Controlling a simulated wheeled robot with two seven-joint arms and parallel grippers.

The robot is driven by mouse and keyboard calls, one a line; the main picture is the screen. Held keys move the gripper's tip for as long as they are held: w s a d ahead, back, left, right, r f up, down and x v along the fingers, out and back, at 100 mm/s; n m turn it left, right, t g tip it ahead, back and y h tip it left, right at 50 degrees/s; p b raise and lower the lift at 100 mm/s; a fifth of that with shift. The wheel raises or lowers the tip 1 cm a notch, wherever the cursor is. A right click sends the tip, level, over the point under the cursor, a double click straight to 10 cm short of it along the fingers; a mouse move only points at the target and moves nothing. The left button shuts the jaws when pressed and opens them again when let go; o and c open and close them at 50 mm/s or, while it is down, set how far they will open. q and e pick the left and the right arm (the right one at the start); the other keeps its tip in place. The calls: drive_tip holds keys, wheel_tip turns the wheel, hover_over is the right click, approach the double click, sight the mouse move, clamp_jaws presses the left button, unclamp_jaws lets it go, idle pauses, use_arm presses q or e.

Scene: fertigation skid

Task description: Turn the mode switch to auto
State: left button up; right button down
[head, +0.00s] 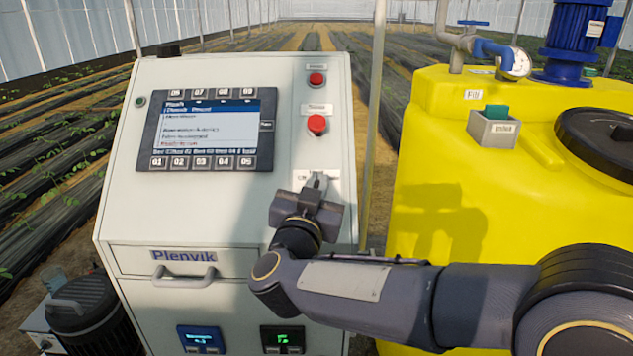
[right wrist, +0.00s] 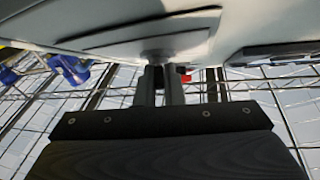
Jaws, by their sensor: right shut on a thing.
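The mode switch is on the right side of the sloping face of the white control cabinet (head: 215,215), below two red buttons. My right gripper (head: 317,184) reaches it from the front and hides most of it, with part of its pale label plate (head: 334,175) showing beside the fingers. In the right wrist view, the two fingers (right wrist: 160,84) are close together against the grey base of the switch (right wrist: 160,55), shut on its handle. The handle's pointing direction cannot be made out. My left gripper is in no view.
The red buttons (head: 317,79) (head: 317,125) sit just above the gripper. A screen panel (head: 208,130) is to the left, and a drawer handle (head: 185,278) is lower left. A yellow tank (head: 440,150) stands close on the right, behind my right arm.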

drive_tip(key=m+g+h+p, duration=0.1)
drive_tip(key=m+g+h, duration=0.1)
drive_tip(key=m+h, duration=0.1)
drive_tip(key=m+g+h+p, duration=0.1)
drive_tip(key=m+g+h, duration=0.1)
drive_tip(key=m, duration=0.3)
drive_tip(key=shift+h, duration=0.6)
drive_tip(key=shift+d+m+g, duration=0.1)
drive_tip(key=shift+m+g, duration=0.2)
drive_tip(key=shift+m, duration=0.1)
drive_tip(key=c, duration=1.5)
unclamp_jaws()
drive_tip(key=shift+c, duration=0.2)
drive_tip(key=shift+s, duration=0.1)
drive_tip(key=b+v, duration=0.1)
drive_tip(key=v, duration=0.6)
drive_tip(key=shift+s+a, duration=0.25)
drive_tip(key=shift+a, duration=0.1)
